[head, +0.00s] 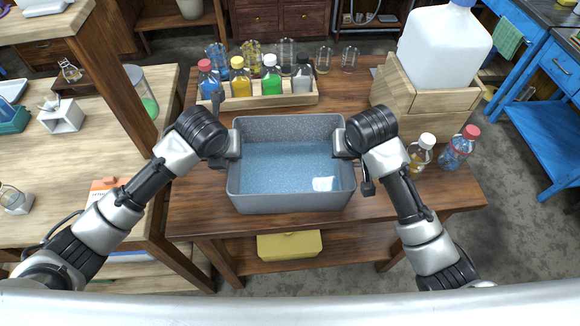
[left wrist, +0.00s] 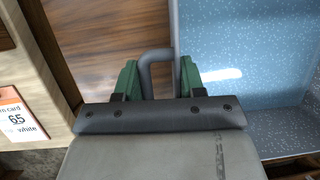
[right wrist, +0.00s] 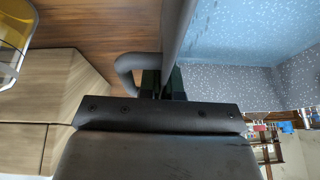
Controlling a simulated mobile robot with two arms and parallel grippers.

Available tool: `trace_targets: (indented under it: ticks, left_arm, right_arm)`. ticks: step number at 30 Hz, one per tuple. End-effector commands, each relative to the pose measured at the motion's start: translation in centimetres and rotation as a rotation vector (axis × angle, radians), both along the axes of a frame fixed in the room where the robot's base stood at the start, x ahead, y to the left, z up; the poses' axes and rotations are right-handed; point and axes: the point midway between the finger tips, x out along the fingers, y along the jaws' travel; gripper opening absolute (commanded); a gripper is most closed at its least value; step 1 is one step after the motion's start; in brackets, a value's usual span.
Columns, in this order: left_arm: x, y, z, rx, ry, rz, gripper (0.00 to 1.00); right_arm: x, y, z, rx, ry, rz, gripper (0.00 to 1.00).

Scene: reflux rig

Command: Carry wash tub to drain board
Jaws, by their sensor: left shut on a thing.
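The wash tub (head: 240,190) is a grey rectangular bin with water in it, level over the middle of the wooden bench. My left gripper (head: 231,145) is at its left side, and in the left wrist view the green fingers (left wrist: 157,82) are shut around the tub's left handle (left wrist: 146,72). My right gripper (head: 346,144) is at its right side. In the right wrist view its dark fingers (right wrist: 164,84) are close together beside the right handle (right wrist: 122,72); their grip is partly hidden. I cannot tell whether the tub touches the bench. No drain board is clearly identifiable.
A wooden rack (head: 262,101) of capped bottles stands behind the tub. A large white jug (head: 444,48) in a wooden box (head: 405,92) is at the back right. Two small bottles (head: 421,153) (head: 458,148) stand right of my right arm. A pale wooden table (head: 105,150) is at left.

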Motion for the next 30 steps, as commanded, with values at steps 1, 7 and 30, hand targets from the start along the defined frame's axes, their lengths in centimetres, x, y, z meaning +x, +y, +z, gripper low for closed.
trace_targets:
  ticks: [1,7,30]
  left_arm:
    - [0.2,0.2,0.4,0.0,-0.004,0.012,0.0]
    - [0.2,0.2,1.7,0.001,-0.004,0.012,0.0]
    - [0.2,0.2,5.0,0.001,-0.004,0.012,0.0]
  right_arm:
    - [0.0,0.1,0.4,0.002,-0.001,0.0,0.0]
    - [0.0,0.1,1.7,0.002,0.0,0.0,0.0]
    - [0.0,0.0,4.9,0.001,0.002,0.0,0.0]
